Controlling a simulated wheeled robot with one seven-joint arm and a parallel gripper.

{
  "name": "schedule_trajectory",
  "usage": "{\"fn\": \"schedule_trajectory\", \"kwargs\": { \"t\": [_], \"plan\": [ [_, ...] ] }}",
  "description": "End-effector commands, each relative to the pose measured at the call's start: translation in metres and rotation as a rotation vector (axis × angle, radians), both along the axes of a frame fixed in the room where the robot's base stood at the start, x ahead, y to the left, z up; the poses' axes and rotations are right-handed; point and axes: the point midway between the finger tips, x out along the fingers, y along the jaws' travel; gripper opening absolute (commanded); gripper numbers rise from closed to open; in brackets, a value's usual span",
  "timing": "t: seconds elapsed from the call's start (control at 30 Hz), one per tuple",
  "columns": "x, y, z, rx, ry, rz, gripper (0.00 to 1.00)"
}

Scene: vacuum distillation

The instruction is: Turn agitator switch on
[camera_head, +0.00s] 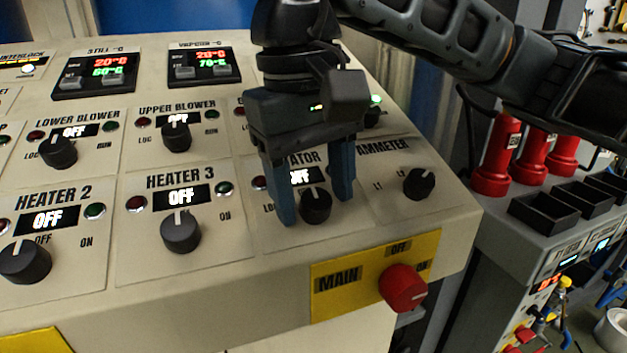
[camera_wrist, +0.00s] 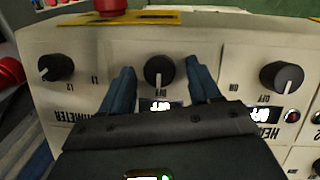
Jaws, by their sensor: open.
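The agitator switch is a black round knob (camera_head: 315,204) with a white pointer line, on the sloped cream panel below a lit display reading OFF. Its label is partly hidden by my gripper, with "ATOR" showing. My gripper (camera_head: 315,208) is open, with one blue finger on each side of the knob. In the wrist view, the agitator knob (camera_wrist: 159,72) sits between the two fingertips (camera_wrist: 160,73), with a visible gap on both sides. Its pointer is roughly vertical in that view. I cannot tell the fingers' exact height above the panel.
The Heater 3 knob (camera_head: 181,232) is to the left and the ammeter knob (camera_head: 419,184) to the right. The red main switch (camera_head: 403,288) on a yellow plate (camera_head: 340,280) is below. Red cylinders (camera_head: 495,155) and black bins (camera_head: 545,210) stand farther right.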

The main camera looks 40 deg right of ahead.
Motion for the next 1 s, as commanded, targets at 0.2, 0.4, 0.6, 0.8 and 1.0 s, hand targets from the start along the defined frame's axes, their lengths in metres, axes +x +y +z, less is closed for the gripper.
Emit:
{"fn": "schedule_trajectory", "kwargs": {
  "t": [0.2, 0.4, 0.6, 0.8, 1.0],
  "plan": [
    [0.0000, 0.0001, -0.0003, 0.001, 0.000, 0.000, 0.62],
    [0.0001, 0.0001, -0.0001, 0.001, 0.000, 0.000, 0.43],
    [0.0001, 0.0002, -0.0001, 0.001, 0.000, -0.001, 0.24],
    [0.0001, 0.0002, 0.0000, 0.001, 0.000, -0.001, 0.06],
    [0.0004, -0.0001, -0.0015, 0.007, -0.004, -0.015, 0.06]
  ]
}}
